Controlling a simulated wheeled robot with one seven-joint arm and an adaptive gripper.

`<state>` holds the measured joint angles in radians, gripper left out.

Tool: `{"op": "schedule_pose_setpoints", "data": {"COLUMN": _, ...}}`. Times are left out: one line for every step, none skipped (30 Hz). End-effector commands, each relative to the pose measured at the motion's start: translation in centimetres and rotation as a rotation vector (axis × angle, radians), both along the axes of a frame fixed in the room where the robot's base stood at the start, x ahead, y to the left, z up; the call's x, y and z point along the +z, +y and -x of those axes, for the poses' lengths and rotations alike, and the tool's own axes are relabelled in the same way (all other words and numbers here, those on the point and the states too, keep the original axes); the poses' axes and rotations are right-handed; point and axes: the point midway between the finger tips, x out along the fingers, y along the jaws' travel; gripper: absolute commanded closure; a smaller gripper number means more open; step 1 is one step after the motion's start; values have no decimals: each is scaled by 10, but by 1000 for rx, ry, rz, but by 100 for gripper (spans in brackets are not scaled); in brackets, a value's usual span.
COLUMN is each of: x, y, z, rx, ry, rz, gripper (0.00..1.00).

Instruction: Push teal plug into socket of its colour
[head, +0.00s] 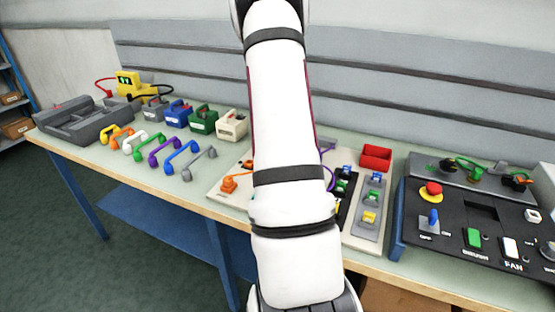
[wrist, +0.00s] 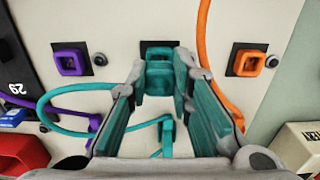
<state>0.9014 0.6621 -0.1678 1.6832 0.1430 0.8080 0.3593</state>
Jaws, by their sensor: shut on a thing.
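My gripper (wrist: 160,82), with teal pads on its fingers, is shut on the teal plug (wrist: 158,82) in the wrist view. The plug is between the fingertips, in front of a black plate (wrist: 160,45) on the pale board. The teal socket of that plate is mostly hidden behind the plug, and I cannot tell how far the plug is in. A teal cable (wrist: 60,93) loops at the left, and a teal piece (wrist: 167,135) shows between the fingers. In the head view my arm hides the gripper and plug.
A purple square socket (wrist: 70,62) is left of the fingertips, an orange one (wrist: 245,63) right, with an orange cable (wrist: 203,40) close to the right finger. A purple cable (wrist: 70,115) lies left.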

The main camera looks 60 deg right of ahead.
Motion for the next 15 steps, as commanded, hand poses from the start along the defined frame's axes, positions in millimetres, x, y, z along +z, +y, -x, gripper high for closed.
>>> {"op": "schedule_pose_setpoints", "data": {"x": 0, "y": 0, "z": 0, "rx": 0, "ry": 1, "rz": 0, "gripper": 100}}
{"op": "schedule_pose_setpoints", "data": {"x": 0, "y": 0, "z": 1, "rx": 0, "ry": 1, "rz": 0, "gripper": 100}}
{"op": "schedule_pose_setpoints", "data": {"x": 0, "y": 0, "z": 1, "rx": 0, "ry": 1, "rz": 0, "gripper": 100}}
{"op": "schedule_pose_setpoints", "data": {"x": 0, "y": 0, "z": 1, "rx": 0, "ry": 1, "rz": 0, "gripper": 100}}
{"op": "schedule_pose_setpoints", "data": {"x": 0, "y": 0, "z": 0, "rx": 0, "ry": 1, "rz": 0, "gripper": 100}}
{"op": "schedule_pose_setpoints", "data": {"x": 0, "y": 0, "z": 0, "rx": 0, "ry": 0, "rz": 0, "gripper": 100}}
{"op": "schedule_pose_setpoints", "data": {"x": 0, "y": 0, "z": 0, "rx": 0, "ry": 1, "rz": 0, "gripper": 100}}
{"op": "schedule_pose_setpoints", "data": {"x": 0, "y": 0, "z": 0, "rx": 0, "ry": 0, "rz": 0, "gripper": 100}}
{"op": "schedule_pose_setpoints", "data": {"x": -1, "y": 0, "z": 0, "rx": 0, "ry": 0, "rz": 0, "gripper": 100}}
{"op": "schedule_pose_setpoints", "data": {"x": -1, "y": 0, "z": 0, "rx": 0, "ry": 0, "rz": 0, "gripper": 100}}
{"op": "schedule_pose_setpoints", "data": {"x": -1, "y": 0, "z": 0, "rx": 0, "ry": 1, "rz": 0, "gripper": 100}}
{"op": "schedule_pose_setpoints", "data": {"x": -2, "y": 0, "z": 0, "rx": 0, "ry": 1, "rz": 0, "gripper": 100}}
{"op": "schedule_pose_setpoints", "data": {"x": -3, "y": 0, "z": 0, "rx": 0, "ry": 1, "rz": 0, "gripper": 100}}
{"op": "schedule_pose_setpoints", "data": {"x": -4, "y": 0, "z": 0, "rx": 0, "ry": 1, "rz": -1, "gripper": 100}}
{"op": "schedule_pose_setpoints", "data": {"x": -5, "y": 0, "z": 0, "rx": 0, "ry": 1, "rz": -1, "gripper": 100}}
